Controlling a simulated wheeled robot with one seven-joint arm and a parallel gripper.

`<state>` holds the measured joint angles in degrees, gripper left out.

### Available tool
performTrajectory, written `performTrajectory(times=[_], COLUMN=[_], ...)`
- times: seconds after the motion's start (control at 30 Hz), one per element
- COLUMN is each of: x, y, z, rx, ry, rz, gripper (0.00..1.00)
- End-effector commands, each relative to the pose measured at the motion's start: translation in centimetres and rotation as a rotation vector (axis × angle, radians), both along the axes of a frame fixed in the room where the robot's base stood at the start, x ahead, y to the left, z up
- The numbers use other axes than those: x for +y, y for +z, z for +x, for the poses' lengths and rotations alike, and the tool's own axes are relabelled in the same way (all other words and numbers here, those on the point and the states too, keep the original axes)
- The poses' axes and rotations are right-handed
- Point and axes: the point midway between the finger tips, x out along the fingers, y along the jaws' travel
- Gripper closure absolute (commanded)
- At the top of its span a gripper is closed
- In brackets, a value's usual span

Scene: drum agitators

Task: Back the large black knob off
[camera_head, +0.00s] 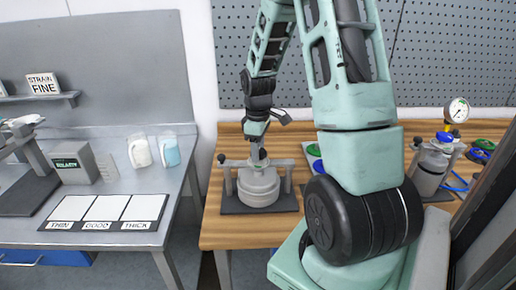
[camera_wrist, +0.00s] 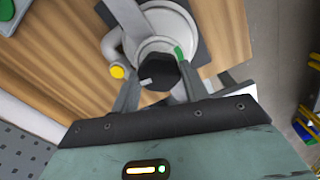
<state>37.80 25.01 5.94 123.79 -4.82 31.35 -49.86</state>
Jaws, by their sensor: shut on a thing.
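A light grey drum agitator (camera_head: 258,190) stands on a dark base plate on the wooden bench, with clamp posts at its left and right. In the wrist view the large black knob (camera_wrist: 157,71) shows as a faceted cap on the grey lid (camera_wrist: 150,45). The fingers of my gripper (camera_wrist: 157,78) lie on either side of it, shut on it. A green piece shows by the right finger.
A yellow-tipped grey fitting (camera_wrist: 117,72) is close to the left finger. A pressure gauge (camera_head: 458,110) on a grey canister stands at the right of the bench. A steel table (camera_head: 110,180) with jars and a THIN/GOOD/THICK card stands left, across a gap.

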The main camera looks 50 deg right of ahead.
Motion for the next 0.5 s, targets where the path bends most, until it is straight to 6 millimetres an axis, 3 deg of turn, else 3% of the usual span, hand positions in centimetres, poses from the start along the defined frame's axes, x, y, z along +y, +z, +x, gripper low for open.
performTrajectory(times=[0.23,0.27,0.3,0.33,0.5], x=[0.16,0.16,0.15,0.14,0.08], y=[-0.35,-0.35,-0.33,-0.31,-0.18], z=[-0.29,-0.29,-0.27,-0.25,-0.14], rx=[0.009,0.009,0.009,0.007,0.004], ry=[-0.001,-0.001,-0.001,-0.001,-0.001], rz=[0.006,0.006,0.005,0.005,0.003], gripper=[0.78,0.5,0.39,0.33,0.33])
